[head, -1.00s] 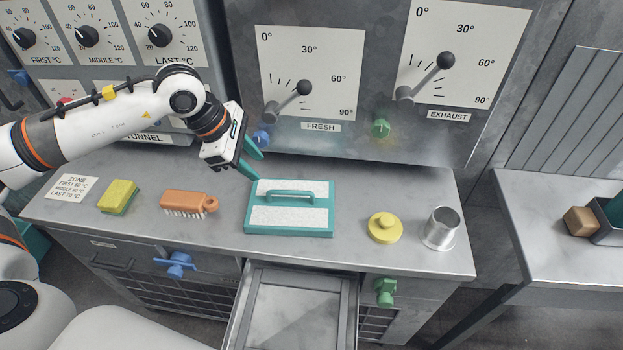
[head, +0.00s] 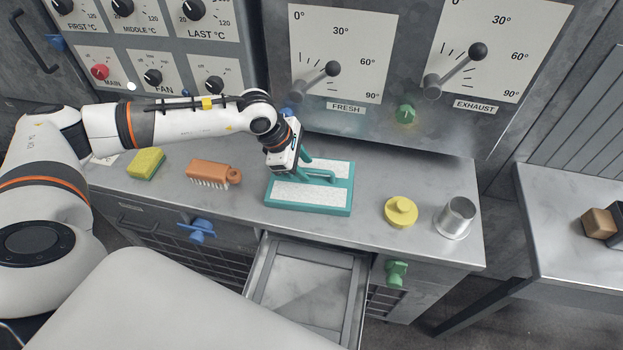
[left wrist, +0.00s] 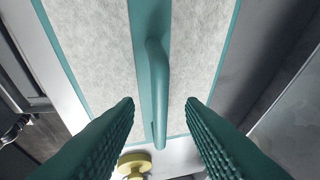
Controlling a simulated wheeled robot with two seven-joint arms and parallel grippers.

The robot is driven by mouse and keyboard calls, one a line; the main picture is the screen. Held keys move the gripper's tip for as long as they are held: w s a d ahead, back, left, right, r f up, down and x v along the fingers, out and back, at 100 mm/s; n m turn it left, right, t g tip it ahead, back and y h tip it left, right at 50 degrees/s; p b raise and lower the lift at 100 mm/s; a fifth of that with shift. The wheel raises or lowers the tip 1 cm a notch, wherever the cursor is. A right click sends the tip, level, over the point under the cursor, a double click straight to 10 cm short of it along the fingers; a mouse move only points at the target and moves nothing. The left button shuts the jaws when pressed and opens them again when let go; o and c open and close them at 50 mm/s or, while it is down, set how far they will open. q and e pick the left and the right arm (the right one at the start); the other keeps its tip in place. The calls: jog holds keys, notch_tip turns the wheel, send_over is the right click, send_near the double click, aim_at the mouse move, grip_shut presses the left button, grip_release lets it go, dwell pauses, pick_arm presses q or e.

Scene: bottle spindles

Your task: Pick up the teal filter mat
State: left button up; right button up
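The teal filter mat (head: 311,198) lies flat on the grey bench, with white fibrous panels and a raised teal bar handle (head: 318,176) along its middle. In the left wrist view, the mat (left wrist: 95,40) fills the upper middle and its handle (left wrist: 158,85) runs down the picture. My left gripper (head: 306,167) is over the handle's left part. In the left wrist view, its two ribbed teal fingers (left wrist: 159,102) are apart, one on each side of the handle, with gaps showing. My right gripper is in neither view.
An orange brush (head: 212,173) and a yellow-green sponge (head: 147,163) lie left of the mat. A yellow knobbed lid (head: 400,211) and a metal cup (head: 456,217) stand right of it. An open drawer (head: 306,285) juts out below. The lever panel rises behind.

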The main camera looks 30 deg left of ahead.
pick_arm(q)
jog(key=shift+f, duration=0.2)
grip_shut()
jog(key=shift+w+r, duration=0.1)
